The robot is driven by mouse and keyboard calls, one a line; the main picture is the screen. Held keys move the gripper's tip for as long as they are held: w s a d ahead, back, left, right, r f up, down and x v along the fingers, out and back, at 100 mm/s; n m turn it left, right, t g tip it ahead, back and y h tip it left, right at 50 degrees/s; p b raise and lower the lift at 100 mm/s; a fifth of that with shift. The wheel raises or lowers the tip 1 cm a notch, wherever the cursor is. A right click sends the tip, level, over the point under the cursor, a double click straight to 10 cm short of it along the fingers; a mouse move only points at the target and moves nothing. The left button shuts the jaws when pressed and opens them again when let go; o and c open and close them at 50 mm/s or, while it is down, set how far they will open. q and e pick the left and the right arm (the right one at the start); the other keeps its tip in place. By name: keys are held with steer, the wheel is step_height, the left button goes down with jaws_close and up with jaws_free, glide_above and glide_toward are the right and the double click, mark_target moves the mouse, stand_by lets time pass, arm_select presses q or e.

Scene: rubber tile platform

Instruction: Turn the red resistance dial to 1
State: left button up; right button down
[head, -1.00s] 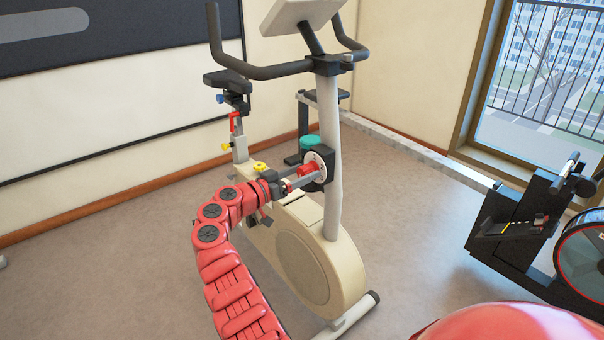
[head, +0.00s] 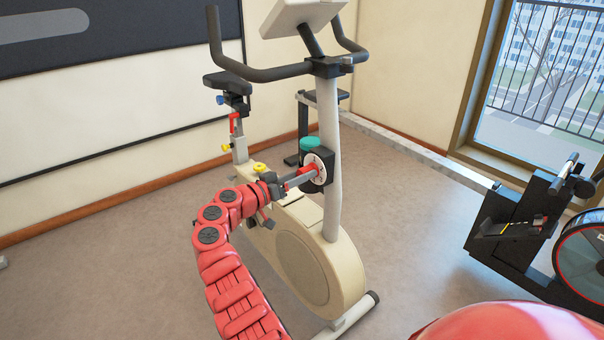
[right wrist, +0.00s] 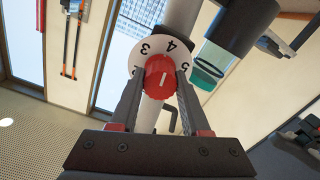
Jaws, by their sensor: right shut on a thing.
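The red resistance dial (head: 304,170) is a round knob on a white numbered plate (head: 318,160), fixed to the upright post of the beige exercise bike (head: 303,262). In the right wrist view the red dial (right wrist: 160,79) has a short white mark on its face, pointing roughly up toward the 4. My left gripper is not in view.
Handlebars (head: 262,72) rise above the dial. A teal-topped item (head: 309,143) is just behind the dial's housing. A rowing machine (head: 515,215) stands to the right, its pale rail running behind the bike.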

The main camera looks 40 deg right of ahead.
steer(key=n+p, duration=0.1)
steer(key=n, duration=0.2)
steer(key=n+p, duration=0.2)
steer(key=n, duration=0.1)
steer(key=shift+w+r, duration=0.1)
steer(key=shift+r, duration=0.1)
steer(key=n+p, duration=0.3)
steer(key=n, duration=0.2)
steer(key=shift+n+p, duration=0.3)
steer(key=shift+n, duration=0.1)
steer(key=n+p, duration=0.3)
steer(key=n, duration=0.2)
steer(key=shift+f, duration=0.1)
steer(key=n+p, duration=0.1)
steer(key=n, duration=0.4)
steer(key=shift+f, duration=0.2)
steer(key=shift+a+n, duration=0.1)
steer(key=shift+n, duration=0.2)
steer(key=shift+c, duration=1.9)
jaws_free()
